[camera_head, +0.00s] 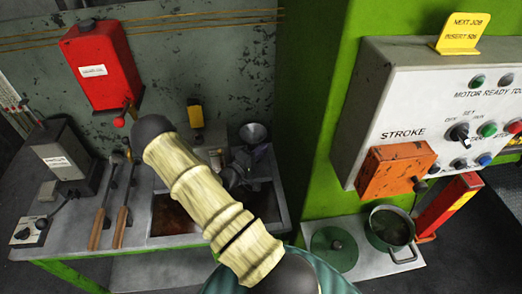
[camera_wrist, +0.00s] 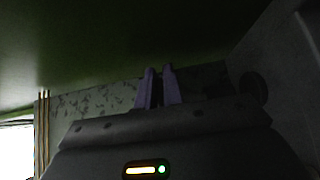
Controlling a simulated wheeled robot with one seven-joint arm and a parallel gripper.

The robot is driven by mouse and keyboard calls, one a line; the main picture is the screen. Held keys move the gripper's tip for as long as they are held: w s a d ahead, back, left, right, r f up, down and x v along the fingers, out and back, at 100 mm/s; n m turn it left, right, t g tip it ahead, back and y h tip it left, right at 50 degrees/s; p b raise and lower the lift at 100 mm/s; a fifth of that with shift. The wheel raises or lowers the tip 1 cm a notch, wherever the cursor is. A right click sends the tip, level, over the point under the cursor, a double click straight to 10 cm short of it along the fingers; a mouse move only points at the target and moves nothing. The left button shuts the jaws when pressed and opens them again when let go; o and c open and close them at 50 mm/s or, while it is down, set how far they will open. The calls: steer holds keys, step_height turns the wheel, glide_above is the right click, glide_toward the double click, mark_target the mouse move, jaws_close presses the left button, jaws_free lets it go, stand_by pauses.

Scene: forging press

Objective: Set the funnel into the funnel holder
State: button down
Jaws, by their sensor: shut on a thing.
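A small grey funnel (camera_head: 253,131) shows in the head view, mouth up and roughly upright, above the back right part of the bench. My gripper (camera_head: 259,150) is right at the funnel, just under its mouth, and is shut on it. Its lower part is hidden by the gripper and wrist. In the wrist view my two purple-grey fingers (camera_wrist: 159,88) stand close together with a narrow dark gap; I cannot make out the funnel between them. I cannot pick out the funnel holder for certain in either view; my arm covers part of the bench.
A sunken tray (camera_head: 172,228) lies in the bench below my arm. Two wooden-handled tools (camera_head: 124,226) lie left of it. A red box (camera_head: 97,66) hangs on the back wall. The green press column and control box (camera_head: 440,100) stand close on the right. A pot (camera_head: 390,228) sits lower right.

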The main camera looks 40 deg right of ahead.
steer(key=shift+f, duration=0.35)
steer(key=c, duration=1.5)
jaws_free()
steer(key=shift+o, duration=0.2)
steer(key=shift+a+b, duration=0.1)
steer(key=shift+b, duration=0.2)
steer(key=s+a+b, duration=0.2)
steer(key=a+b, duration=0.2)
steer(key=a, duration=1.3)
steer(key=shift+s+b, duration=0.3)
steer(key=shift+s, duration=0.05)
steer(key=shift+w, duration=0.1)
